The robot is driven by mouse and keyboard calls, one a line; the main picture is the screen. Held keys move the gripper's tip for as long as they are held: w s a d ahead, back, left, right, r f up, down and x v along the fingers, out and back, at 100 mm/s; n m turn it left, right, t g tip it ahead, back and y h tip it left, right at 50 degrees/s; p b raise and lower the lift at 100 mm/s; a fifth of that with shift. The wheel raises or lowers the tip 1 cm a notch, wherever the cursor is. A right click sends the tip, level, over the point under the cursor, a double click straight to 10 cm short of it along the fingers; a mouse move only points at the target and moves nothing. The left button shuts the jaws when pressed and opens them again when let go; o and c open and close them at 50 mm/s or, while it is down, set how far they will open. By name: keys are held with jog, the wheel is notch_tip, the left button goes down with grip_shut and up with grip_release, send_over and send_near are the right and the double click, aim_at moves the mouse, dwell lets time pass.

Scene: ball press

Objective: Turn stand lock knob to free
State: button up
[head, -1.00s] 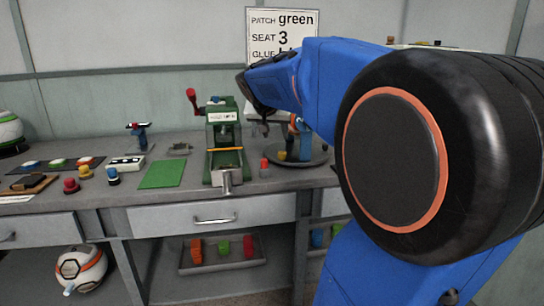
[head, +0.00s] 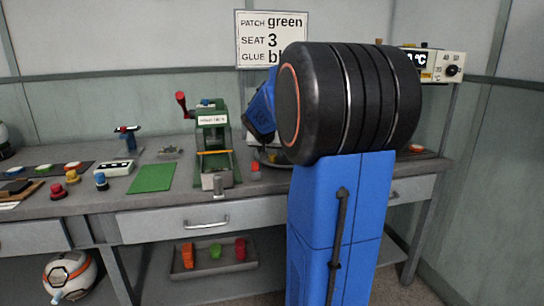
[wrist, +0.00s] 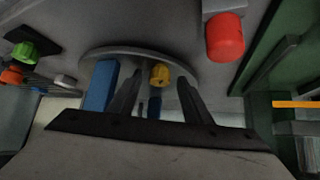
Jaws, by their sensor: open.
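In the wrist view, a small yellow knob (wrist: 159,75), which looks like the stand's lock knob, sits at the stand's round grey base (wrist: 105,54). A blue upright part (wrist: 101,86) stands left of it. My gripper (wrist: 158,92) is open and empty, its two dark fingers spread on either side of the knob's line. The knob shows beyond the fingers; whether it lies between the tips I cannot tell.
A green press (head: 214,140) with a red-handled lever stands left of the stand. A red cylinder (wrist: 225,38) is close to the gripper's right in the wrist view. A green mat (head: 152,178) lies left of the press. A display box (head: 440,66) is at the back right.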

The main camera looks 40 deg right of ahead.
jog(key=shift+w+d+f, duration=0.2)
jog(key=shift+d+f, duration=0.15)
jog(key=shift+f, duration=0.05)
jog(key=c, duration=1.1)
jog(key=shift+o, duration=0.2)
jog(key=shift+s+d+n+t+y, duration=0.15)
jog(key=shift+n+t+y, duration=0.35)
jog(key=shift+n, duration=0.4)
jog(key=shift+n+t+y, duration=0.6)
jog(key=shift+n+t, duration=0.1)
jog(key=shift+n, duration=0.4)
jog(key=shift+s+d+n+t+y, duration=0.1)
jog(key=shift+n+t+y, duration=0.2)
jog(key=shift+n+y, duration=0.5)
